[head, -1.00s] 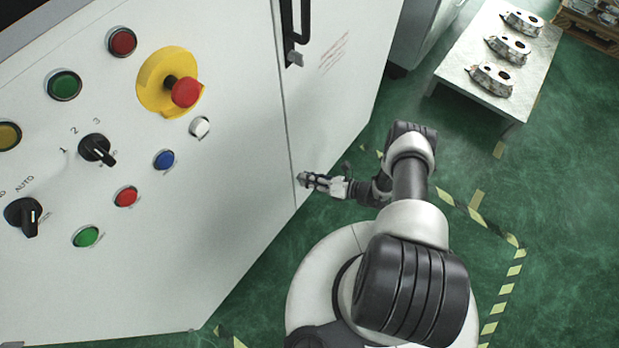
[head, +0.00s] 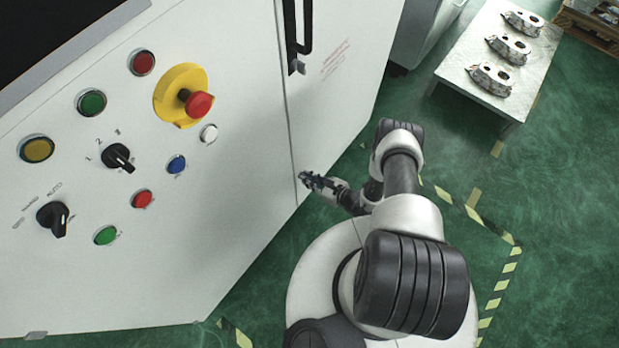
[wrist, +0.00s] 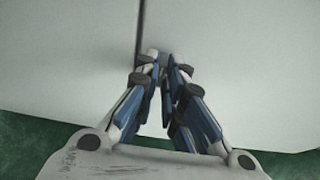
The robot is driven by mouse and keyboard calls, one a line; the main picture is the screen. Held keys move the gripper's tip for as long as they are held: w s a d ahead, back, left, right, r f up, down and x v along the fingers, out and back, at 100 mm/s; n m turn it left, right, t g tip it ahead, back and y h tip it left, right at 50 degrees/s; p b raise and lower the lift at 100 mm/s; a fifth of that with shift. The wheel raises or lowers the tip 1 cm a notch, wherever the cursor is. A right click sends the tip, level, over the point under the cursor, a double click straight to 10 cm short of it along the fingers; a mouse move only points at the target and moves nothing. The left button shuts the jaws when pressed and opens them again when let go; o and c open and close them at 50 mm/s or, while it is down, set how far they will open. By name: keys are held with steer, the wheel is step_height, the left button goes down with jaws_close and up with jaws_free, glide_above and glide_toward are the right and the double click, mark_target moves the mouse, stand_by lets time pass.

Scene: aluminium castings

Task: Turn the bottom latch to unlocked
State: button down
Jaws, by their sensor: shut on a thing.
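My gripper (head: 308,180) is at the low end of the seam on the white cabinet front, at its right-hand door. In the wrist view the two blue-and-grey fingers (wrist: 162,66) come together at the dark seam, shut on the bottom latch. The fingertips cover the latch almost wholly, so which way it points cannot be told.
A black door handle (head: 305,28) with a small grey latch (head: 297,67) sits higher on the same seam. The control panel with a yellow-and-red emergency stop (head: 182,96) is to the left. A white table (head: 470,60) with castings stands on the right.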

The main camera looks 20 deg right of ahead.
stand_by(0.4)
steer(key=c, duration=1.7)
jaws_free()
steer(key=v, duration=1.2)
steer(key=shift+f, duration=0.1)
